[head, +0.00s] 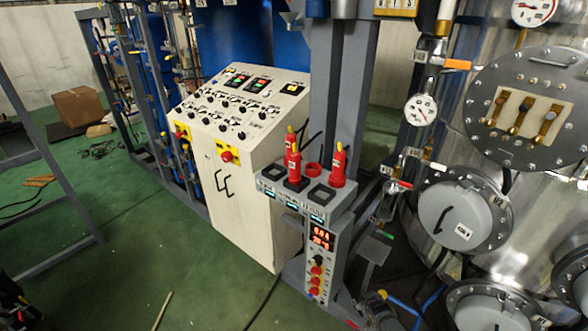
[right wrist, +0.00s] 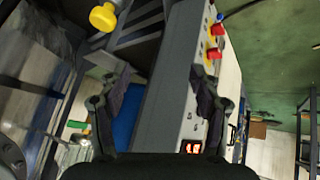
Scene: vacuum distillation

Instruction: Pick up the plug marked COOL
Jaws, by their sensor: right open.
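Two red plugs with yellow tips stand upright in the head view, at the grey holder (head: 316,205) on the post. The left plug (head: 292,165) stands over a dark square socket, and the right plug (head: 339,165) stands at the back right of the holder. No COOL marking is readable on either at this size. My right gripper (right wrist: 165,82) is open in the right wrist view, with a dark finger on each side and nothing between them. A grey panel with a red display (right wrist: 190,147) lies beyond the fingers. I cannot make out my left gripper.
A white control console (head: 240,130) with several knobs stands left of the holder. A metal vessel with a round flange (head: 463,215), gauges and valves stands close on the right. A yellow knob (right wrist: 103,17) shows in the right wrist view.

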